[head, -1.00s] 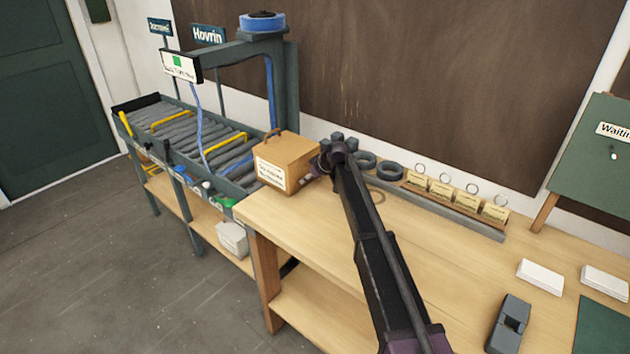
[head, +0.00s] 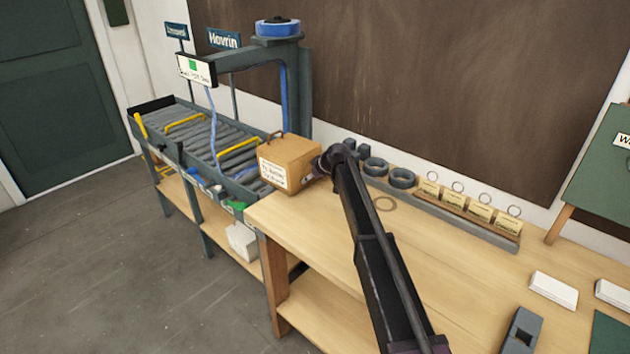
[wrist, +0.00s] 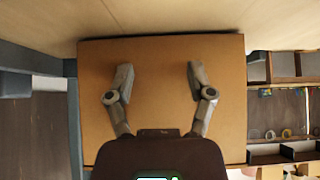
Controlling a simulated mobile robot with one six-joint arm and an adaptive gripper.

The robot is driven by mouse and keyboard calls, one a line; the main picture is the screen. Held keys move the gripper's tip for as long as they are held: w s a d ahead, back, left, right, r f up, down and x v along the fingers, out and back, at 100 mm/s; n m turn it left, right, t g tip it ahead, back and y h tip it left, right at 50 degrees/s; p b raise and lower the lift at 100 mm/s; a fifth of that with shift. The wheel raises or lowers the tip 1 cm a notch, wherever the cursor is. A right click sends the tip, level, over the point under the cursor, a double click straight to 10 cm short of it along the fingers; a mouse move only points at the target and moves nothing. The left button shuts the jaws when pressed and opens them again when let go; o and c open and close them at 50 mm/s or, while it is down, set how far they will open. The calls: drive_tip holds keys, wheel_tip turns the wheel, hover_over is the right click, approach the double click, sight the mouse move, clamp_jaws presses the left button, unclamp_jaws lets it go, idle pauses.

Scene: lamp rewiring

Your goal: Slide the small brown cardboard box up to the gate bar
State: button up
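The small brown cardboard box (head: 291,162) has a white label and a handle on top. It sits where the wooden bench (head: 330,232) meets the roller track (head: 205,134), its left side at the rollers' near end. Two yellow bars cross the track beyond it, a nearer one (head: 238,143) and a farther one (head: 184,123); I cannot tell which is the gate bar. My gripper (head: 322,164) is at the box's right side. In the wrist view its fingers (wrist: 158,82) are spread apart before the box's face (wrist: 158,60), with nothing between them; contact is unclear.
A dark post (head: 298,88) with an overhead arm stands behind the track. Dark rings (head: 402,178) and a row of tagged cards (head: 455,197) line the bench's back edge. The rollers between the box and the nearer yellow bar look clear.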

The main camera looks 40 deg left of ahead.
drive_tip(key=shift+w+a, duration=0.1)
drive_tip(key=shift+a, duration=1.8)
drive_tip(key=shift+w+a, duration=0.2)
drive_tip(key=shift+a, duration=4.05)
drive_tip(key=shift+d, duration=0.1)
drive_tip(key=shift+s+d+r+p, duration=0.1)
drive_tip(key=shift+d+r+p, duration=0.4)
drive_tip(key=shift+d, duration=0.5)
drive_tip(key=shift+d+r+p, duration=0.5)
drive_tip(key=shift+d, duration=0.5)
drive_tip(key=shift+s+d+r+p, duration=0.1)
drive_tip(key=shift+d+r+p, duration=0.4)
drive_tip(key=shift+d, duration=0.5)
